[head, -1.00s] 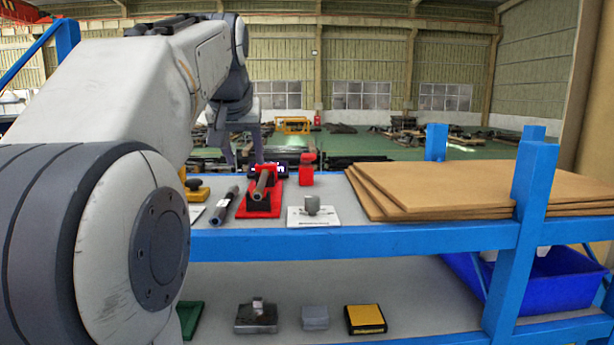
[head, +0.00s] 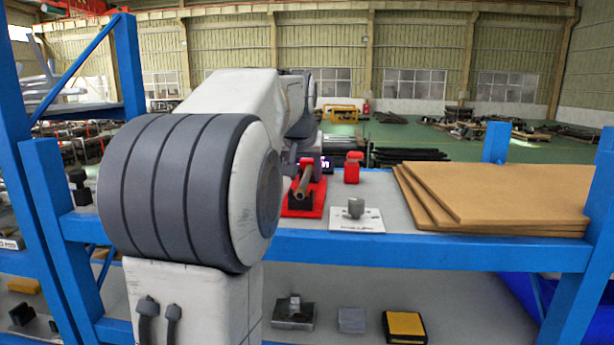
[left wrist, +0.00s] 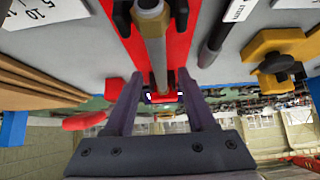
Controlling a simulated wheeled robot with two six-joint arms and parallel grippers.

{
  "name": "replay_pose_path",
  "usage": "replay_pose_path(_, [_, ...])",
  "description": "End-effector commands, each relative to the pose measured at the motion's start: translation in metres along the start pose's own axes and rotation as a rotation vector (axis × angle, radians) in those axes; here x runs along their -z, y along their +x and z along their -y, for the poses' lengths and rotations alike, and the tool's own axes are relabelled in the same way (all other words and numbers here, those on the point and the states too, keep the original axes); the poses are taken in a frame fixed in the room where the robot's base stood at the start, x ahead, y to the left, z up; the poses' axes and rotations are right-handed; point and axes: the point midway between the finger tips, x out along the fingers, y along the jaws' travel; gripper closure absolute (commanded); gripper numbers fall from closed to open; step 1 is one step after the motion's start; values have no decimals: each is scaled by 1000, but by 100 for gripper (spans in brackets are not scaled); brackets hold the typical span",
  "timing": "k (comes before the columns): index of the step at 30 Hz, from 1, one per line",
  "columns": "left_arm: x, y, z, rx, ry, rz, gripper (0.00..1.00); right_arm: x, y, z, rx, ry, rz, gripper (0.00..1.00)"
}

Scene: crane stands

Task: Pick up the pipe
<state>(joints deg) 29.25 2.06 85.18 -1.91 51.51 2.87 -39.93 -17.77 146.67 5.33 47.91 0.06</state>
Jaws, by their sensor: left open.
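A brown-grey pipe (head: 304,181) lies on a red stand (head: 311,210) on the upper shelf in the head view. In the left wrist view the pipe (left wrist: 154,45) runs down the picture over the red stand (left wrist: 178,40). My left gripper (left wrist: 158,84) is open, with one finger on each side of the pipe's line. I cannot tell whether the pipe is between the fingertips in depth. In the head view my left arm hides most of this gripper. My right gripper is not in view.
Brown boards (head: 500,195) are stacked at the right of the shelf. A white plate with a grey knob (head: 356,208) and a red block (head: 352,168) stand nearby. In the left wrist view a dark rod (left wrist: 215,40) and a yellow part with a black knob (left wrist: 280,55) lie beside the stand.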

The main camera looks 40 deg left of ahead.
Motion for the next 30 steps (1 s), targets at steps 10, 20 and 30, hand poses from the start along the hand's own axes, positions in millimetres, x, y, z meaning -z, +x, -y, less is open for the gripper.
replay_pose_path(10, [0,7,0,0,0,-1,56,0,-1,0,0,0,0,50])
replay_pose_path(20, [0,6,0,0,0,-1,100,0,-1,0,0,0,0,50])
replay_pose_path(30, [0,6,0,0,0,-1,100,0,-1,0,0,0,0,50])
